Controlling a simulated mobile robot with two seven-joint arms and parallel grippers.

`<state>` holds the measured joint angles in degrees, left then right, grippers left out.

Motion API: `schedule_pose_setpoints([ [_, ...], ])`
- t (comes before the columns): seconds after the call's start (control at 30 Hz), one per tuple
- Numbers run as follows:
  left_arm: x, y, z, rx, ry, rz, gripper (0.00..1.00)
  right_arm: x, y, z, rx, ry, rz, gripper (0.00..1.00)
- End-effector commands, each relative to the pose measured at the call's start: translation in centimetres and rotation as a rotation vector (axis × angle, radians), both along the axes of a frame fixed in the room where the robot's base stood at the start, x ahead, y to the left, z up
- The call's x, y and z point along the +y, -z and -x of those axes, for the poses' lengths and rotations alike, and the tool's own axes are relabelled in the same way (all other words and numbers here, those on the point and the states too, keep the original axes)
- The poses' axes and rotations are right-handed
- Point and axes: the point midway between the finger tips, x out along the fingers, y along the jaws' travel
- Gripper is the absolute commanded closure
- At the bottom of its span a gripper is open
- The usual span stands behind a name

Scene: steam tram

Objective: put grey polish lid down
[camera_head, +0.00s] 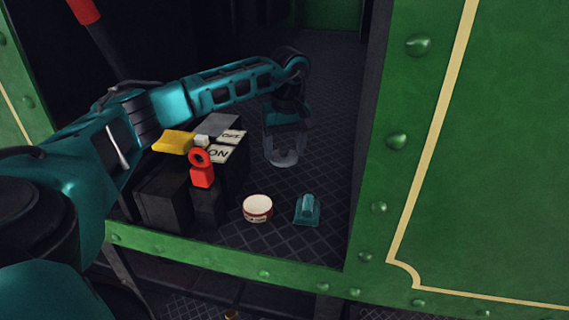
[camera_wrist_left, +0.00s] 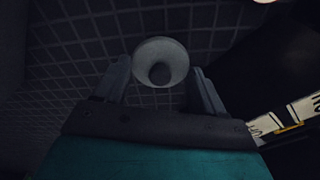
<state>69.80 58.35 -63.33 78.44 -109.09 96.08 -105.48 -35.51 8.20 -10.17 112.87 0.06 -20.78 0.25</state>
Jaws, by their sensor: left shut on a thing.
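My left gripper (camera_head: 285,156) points down over the dark tiled floor, behind the round tin and the small teal object. In the left wrist view, the grey polish lid (camera_wrist_left: 174,51) is a pale grey disc with a dark round centre. It sits between the two fingertips of my left gripper, which is shut on it. In the head view the lid is hard to tell apart from the fingers. A round tin (camera_head: 257,206) with a cream top and a red and white side stands on the floor. My right gripper is not in view.
A small teal object (camera_head: 307,211) stands right of the tin. A green riveted wall (camera_head: 470,170) bounds the right; a green sill (camera_head: 220,262) runs in front.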

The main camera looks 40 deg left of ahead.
Motion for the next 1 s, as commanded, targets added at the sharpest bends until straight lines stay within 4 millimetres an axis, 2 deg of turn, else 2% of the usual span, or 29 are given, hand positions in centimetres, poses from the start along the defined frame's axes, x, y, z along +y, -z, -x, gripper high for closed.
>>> schedule_pose_setpoints([
  [0.13,0.0,1.3,0.0,0.002,0.0,-0.001,0.58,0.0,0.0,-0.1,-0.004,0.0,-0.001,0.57],
  [0.33,0.0,4.2,0.0,0.002,0.0,0.0,0.58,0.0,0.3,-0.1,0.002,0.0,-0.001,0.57],
  [0.73,0.0,4.8,0.0,0.0,0.001,0.0,0.58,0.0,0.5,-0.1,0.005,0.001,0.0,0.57],
  [0.77,0.0,4.7,0.0,-0.001,0.001,0.0,0.28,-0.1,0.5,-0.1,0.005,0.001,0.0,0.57],
  [1.0,0.0,4.7,0.0,0.0,0.001,0.0,0.05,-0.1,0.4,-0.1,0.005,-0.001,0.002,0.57],
])
